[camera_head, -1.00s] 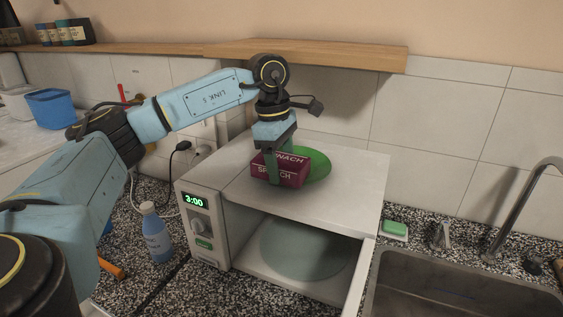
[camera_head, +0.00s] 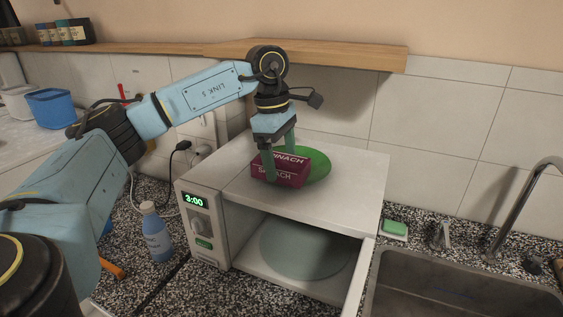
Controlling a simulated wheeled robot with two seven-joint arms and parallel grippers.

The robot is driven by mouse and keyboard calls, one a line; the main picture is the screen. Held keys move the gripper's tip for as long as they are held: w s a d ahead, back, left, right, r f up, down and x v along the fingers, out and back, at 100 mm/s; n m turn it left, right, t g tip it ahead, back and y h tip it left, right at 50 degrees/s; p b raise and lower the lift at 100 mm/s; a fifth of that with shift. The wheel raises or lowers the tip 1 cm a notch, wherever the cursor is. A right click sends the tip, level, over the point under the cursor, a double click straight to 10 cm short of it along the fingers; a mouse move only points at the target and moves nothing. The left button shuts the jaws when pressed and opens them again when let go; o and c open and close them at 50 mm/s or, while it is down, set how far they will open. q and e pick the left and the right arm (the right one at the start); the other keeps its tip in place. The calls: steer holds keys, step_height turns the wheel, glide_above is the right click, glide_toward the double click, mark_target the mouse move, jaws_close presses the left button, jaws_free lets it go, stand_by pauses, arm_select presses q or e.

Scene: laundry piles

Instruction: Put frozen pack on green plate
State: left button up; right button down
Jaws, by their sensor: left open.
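The frozen pack, a dark red box lettered SPINACH (camera_head: 288,174), sits on top of the microwave. It overlaps the front left part of the green plate (camera_head: 318,163) in the head view; I cannot tell how much of it rests on the plate. The gripper is open around the pack. My right gripper is not in view.
The white microwave (camera_head: 360,180) has its door open, with a round glass turntable (camera_head: 300,250) inside. A blue bottle (camera_head: 156,235) stands on the counter to its left. A sink (camera_head: 460,290) and a green sponge (camera_head: 395,228) are to the right. A wooden shelf (camera_head: 330,52) runs behind my arm.

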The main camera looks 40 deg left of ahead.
arm_select(q)
step_height(320, 180, up, 10)
steer(key=a, duration=0.1)
steer(key=shift+s+a+r+p, duration=0.2)
steer(key=shift+s+r+p, duration=0.05)
steer(key=shift+s+p, duration=0.1)
steer(key=shift+f, duration=0.1)
